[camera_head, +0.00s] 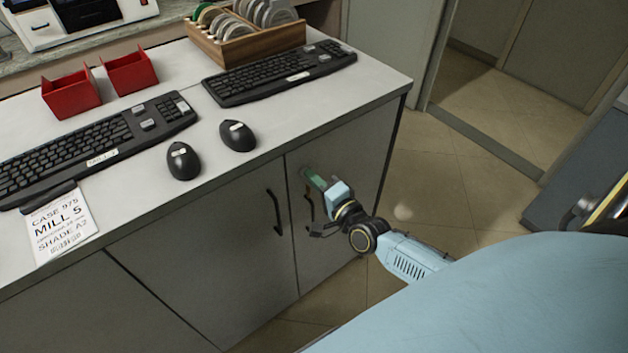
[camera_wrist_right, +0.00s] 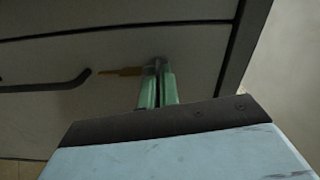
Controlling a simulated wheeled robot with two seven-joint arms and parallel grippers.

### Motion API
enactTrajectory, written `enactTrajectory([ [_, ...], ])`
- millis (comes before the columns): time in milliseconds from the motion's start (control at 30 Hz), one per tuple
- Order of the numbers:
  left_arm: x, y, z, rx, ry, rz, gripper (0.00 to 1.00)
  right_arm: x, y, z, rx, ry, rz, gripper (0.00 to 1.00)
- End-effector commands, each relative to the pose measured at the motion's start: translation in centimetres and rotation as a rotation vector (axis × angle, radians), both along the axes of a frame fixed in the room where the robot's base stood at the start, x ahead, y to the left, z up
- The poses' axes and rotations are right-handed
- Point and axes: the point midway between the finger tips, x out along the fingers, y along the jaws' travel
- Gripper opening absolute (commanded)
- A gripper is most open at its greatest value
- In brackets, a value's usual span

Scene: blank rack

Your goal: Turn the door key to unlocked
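The door key (camera_wrist_right: 156,65) shows small and grey at my fingertips in the wrist view, against the grey cabinet door (camera_wrist_right: 110,50). Most of it is hidden by the fingers. A flat brass-coloured piece (camera_wrist_right: 120,71) sticks out to the left beside it; I cannot tell whether it belongs to the key. My right gripper (camera_wrist_right: 158,84) has its green fingers close together with the key between their tips. In the head view the right gripper (camera_head: 313,178) reaches the upper part of the right cabinet door (camera_head: 345,160). My left gripper is not in view.
Black handles (camera_head: 275,212) stand out from the doors, one (camera_head: 309,208) just below my right gripper. The counter (camera_head: 215,150) above holds keyboards (camera_head: 285,72), mice (camera_head: 183,161), red holders (camera_head: 130,72) and a wooden rack (camera_head: 245,45). Floor (camera_head: 450,185) is open to the right.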

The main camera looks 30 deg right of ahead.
Motion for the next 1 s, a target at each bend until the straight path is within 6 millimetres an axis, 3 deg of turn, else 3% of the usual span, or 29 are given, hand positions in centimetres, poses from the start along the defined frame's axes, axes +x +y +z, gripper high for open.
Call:
enactTrajectory([
  [400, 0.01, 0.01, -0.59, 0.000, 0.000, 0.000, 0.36, -0.03, 0.00, -0.10, 0.170, 0.014, 0.000, 0.00],
  [933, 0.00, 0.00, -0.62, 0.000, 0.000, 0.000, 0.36, -0.02, 0.01, -0.07, 0.191, 0.016, 0.000, 0.00],
  [1000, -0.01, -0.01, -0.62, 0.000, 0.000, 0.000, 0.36, -0.02, 0.01, -0.07, 0.191, 0.016, 0.000, 0.13],
])
